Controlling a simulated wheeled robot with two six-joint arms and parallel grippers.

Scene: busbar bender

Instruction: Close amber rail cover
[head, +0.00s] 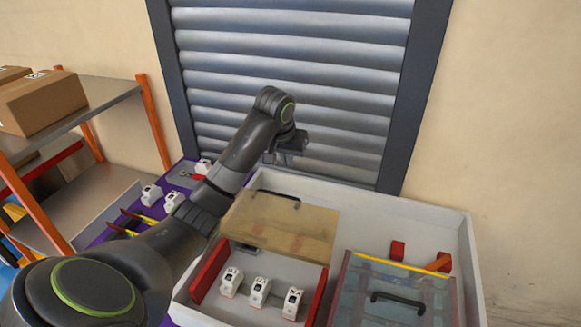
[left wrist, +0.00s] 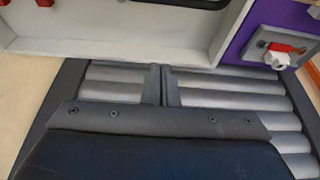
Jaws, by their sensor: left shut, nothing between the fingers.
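The amber rail cover (head: 285,228) is a see-through amber panel in the left part of the white box in the head view. It stands raised and leans back, with its black handle (head: 276,194) at the far edge. Several white breakers (head: 260,291) sit uncovered in front of it between red side walls. My left gripper (head: 291,156) is above and beyond the far edge of the cover, apart from the handle. In the left wrist view its two fingers (left wrist: 163,82) are together with nothing between them. My right gripper is not in view.
A clear cover (head: 395,296) with a black handle lies on the right of the white box (head: 427,212). A purple board (head: 180,172) with breakers and tools is at the left, beside an orange shelf rack (head: 153,124). A roller shutter (head: 340,85) stands behind.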

